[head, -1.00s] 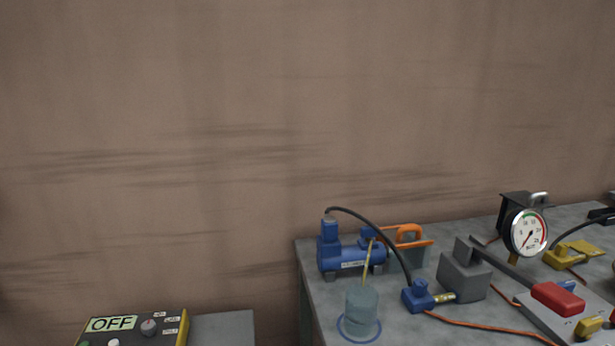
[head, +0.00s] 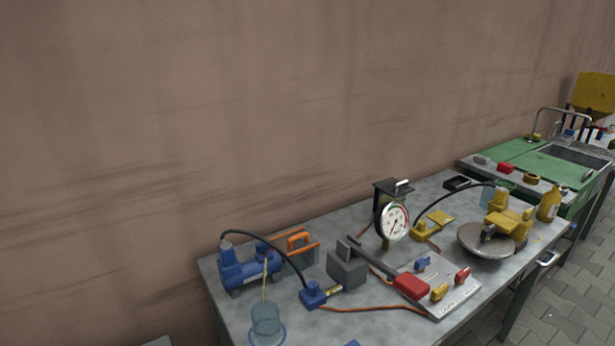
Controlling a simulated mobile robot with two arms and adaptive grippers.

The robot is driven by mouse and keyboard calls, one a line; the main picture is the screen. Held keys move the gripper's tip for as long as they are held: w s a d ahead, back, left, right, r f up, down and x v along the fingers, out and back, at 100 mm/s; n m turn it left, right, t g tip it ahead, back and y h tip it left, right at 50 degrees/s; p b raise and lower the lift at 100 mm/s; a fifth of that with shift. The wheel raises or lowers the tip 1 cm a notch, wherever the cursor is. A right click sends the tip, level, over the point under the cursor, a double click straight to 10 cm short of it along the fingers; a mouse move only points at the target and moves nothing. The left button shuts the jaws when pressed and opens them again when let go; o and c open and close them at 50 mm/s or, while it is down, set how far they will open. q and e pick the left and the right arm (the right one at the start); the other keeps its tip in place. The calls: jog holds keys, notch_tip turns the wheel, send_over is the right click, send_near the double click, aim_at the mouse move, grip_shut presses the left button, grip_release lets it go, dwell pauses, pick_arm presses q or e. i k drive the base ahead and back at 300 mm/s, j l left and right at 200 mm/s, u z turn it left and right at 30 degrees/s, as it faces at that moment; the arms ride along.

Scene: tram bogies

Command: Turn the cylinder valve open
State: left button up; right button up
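Neither of my grippers is in the head view. No part is marked as the cylinder valve, and I cannot tell which one it is. A light plate (head: 452,304) on the grey bench carries a small blue handle (head: 423,263), a small red handle (head: 462,275) and a yellow handle (head: 439,291). A blue cylinder-shaped unit (head: 248,270) stands at the bench's left end, with a black hose running to a blue fitting (head: 313,295).
A round gauge (head: 394,222) on a black stand is at mid-bench. Right of it are a yellow fitting (head: 425,231), a yellow unit by a round metal disc (head: 480,242), and a yellow bottle (head: 549,205). A clear jar (head: 265,318) stands front left. A green-topped sink bench is beyond; paved floor lies at right.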

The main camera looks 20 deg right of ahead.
aim_at(420, 264)
jog(key=z, duration=1.5)
